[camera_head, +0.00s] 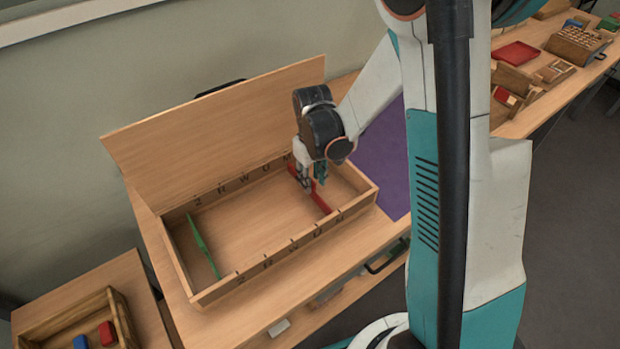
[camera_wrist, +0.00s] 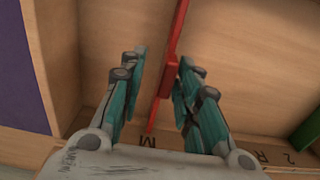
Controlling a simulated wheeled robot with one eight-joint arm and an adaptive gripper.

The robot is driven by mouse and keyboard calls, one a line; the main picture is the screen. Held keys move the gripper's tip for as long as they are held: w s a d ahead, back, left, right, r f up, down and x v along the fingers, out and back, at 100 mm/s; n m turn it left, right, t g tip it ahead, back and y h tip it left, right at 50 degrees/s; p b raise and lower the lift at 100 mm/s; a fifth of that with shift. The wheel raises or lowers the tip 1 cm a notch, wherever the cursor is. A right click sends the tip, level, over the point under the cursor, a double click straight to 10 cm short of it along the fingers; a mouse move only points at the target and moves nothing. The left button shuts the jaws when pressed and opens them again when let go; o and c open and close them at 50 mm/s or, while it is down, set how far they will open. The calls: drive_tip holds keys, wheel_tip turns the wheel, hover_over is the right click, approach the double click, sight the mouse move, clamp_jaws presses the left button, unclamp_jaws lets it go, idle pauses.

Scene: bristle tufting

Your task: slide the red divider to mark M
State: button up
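The red divider (camera_head: 322,204) stands across the open wooden box (camera_head: 245,278), near its right end. In the wrist view the red divider (camera_wrist: 182,22) runs between my fingers, and its near end is close to the mark M (camera_wrist: 148,141). Exact alignment with M cannot be told. My gripper (camera_head: 311,186) is low in the box, astride the divider. In the wrist view my gripper (camera_wrist: 163,68) is open, with a clear gap on the left finger's side; the right finger is very close to the divider, and contact cannot be told.
A green divider (camera_head: 204,246) stands near the box's left end. The floor between the dividers is clear. A tall wooden board (camera_head: 215,130) rises behind the box. A purple mat (camera_head: 383,155) lies to the right. A small tray (camera_head: 120,315) with blocks stands lower left.

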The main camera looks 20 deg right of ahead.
drive_tip(key=shift+a, duration=0.1)
drive_tip(key=shift+r, duration=0.5)
wheel_tip(320, 180, up, 11)
idle(0.5)
drive_tip(key=s+r+m+t, duration=0.1)
drive_tip(key=s+r+t, duration=0.2)
drive_tip(key=s+r, duration=0.2)
drive_tip(key=s+r+m+t, duration=0.2)
drive_tip(key=s+r+t, duration=0.2)
drive_tip(key=s, duration=0.8)
drive_tip(key=shift+d+r, duration=0.2)
drive_tip(key=shift+r, duration=0.55)
